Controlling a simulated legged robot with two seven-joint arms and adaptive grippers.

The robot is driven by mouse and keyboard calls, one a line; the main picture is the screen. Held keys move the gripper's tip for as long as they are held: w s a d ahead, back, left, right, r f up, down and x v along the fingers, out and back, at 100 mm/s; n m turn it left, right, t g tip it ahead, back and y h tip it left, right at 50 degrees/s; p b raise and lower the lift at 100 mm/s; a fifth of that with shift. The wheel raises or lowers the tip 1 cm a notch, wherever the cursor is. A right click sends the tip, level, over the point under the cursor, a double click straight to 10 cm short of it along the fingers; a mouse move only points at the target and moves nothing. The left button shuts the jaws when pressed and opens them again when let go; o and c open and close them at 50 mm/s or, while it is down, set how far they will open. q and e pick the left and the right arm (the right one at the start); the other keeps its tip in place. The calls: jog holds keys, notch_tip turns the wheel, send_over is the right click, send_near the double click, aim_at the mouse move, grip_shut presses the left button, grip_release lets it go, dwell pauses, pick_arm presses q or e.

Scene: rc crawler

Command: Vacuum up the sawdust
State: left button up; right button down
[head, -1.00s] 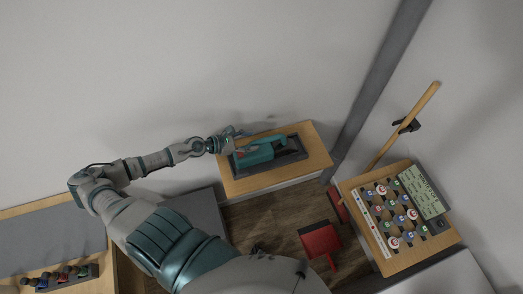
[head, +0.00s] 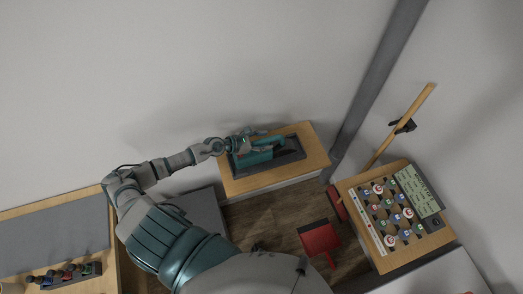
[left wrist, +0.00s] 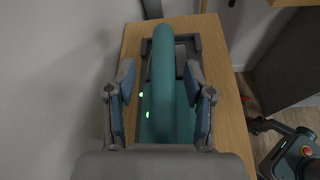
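A teal handheld vacuum (head: 250,160) lies in a dark grey tray (head: 298,150) on a wooden-topped bench by the wall. In the left wrist view its rounded teal handle (left wrist: 164,75) runs up the middle, with two green lights on the body beside it. My left gripper (head: 255,140) is at the vacuum. In the left wrist view the left gripper's fingers (left wrist: 164,98) stand open on both sides of the handle, with a gap visible on each side. A small dark shape low in the head view may be my right gripper (head: 258,248). I see no sawdust clearly.
A red dustpan-like object (head: 319,239) is over the wooden floor. At right, a wooden stand (head: 350,188) carries a checkered board, with a wooden pole (head: 402,124) beside it. At left, a bench with a grey mat (head: 50,238) holds a rack of small items (head: 65,275).

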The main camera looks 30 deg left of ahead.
pick_arm(q)
jog(key=shift+d, duration=0.15)
jog(key=c, duration=0.8)
grip_shut()
jog(key=shift+r, duration=0.15)
pick_arm(e)
jog(key=shift+d, duration=0.6)
